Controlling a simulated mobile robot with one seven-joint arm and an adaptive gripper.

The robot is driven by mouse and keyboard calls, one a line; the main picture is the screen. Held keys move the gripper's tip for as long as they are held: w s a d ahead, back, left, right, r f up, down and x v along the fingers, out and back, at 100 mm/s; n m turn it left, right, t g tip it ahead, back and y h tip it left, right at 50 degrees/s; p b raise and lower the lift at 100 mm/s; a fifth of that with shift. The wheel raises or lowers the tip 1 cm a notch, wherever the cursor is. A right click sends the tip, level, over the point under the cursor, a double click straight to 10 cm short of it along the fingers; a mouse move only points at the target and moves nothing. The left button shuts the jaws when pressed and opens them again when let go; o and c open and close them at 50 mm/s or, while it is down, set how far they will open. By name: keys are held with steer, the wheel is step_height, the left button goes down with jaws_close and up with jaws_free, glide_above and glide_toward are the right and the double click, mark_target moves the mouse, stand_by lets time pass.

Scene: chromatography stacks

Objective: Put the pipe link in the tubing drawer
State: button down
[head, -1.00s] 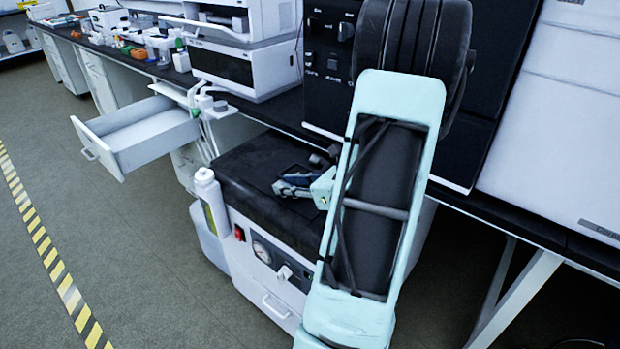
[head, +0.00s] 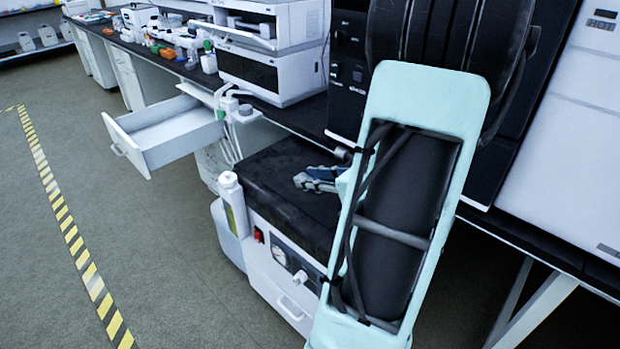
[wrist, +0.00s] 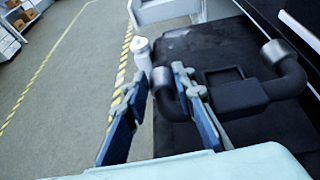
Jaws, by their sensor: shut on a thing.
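The pipe link appears to be the black piece (wrist: 240,96) with curved ends and grey collars, over the black top of the white pump unit in the wrist view. My gripper (wrist: 160,92) has its two grey-and-blue fingers either side of the piece's left curved end, shut on it. Whether the piece touches the top is unclear. In the head view my gripper (head: 318,180) is low over the pump top, with my pale arm hiding much of it. The open white drawer (head: 172,142), likely the tubing drawer, juts from the bench at left; its visible inside looks empty.
The pump unit (head: 272,275) stands in front of the bench. A white bottle (head: 231,203) is at its left corner and shows in the wrist view (wrist: 142,54). Thin tubes hang beside the drawer. Grey floor with a striped line (head: 72,240) is clear at left.

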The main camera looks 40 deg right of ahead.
steer(key=s+a+r+p, duration=0.3)
steer(key=s+a+r, duration=0.25)
steer(key=s, duration=0.25)
steer(key=w+a+r+n+g+y+p, duration=0.1)
steer(key=w+a+r+n+y+p, duration=0.25)
steer(key=w+a+p, duration=0.35)
steer(key=w+a+r+n+g+y+p, duration=0.1)
steer(key=w+a+r+n+y+p, duration=0.25)
steer(key=p, duration=0.55)
steer(key=w+a+r+n+g+y+p, duration=0.1)
steer(key=w+a+p, duration=0.2)
steer(key=a+p, duration=0.2)
steer(key=w+a+r+n+g+y+p, duration=0.1)
steer(key=w+a+g+p, duration=0.1)
steer(key=a+p, duration=0.3)
steer(key=w+a, duration=0.1)
steer(key=a, duration=0.3)
steer(key=shift+w+r+g+p, duration=0.2)
steer(key=shift+r+g+p, duration=0.1)
steer(key=shift+r+p, duration=0.1)
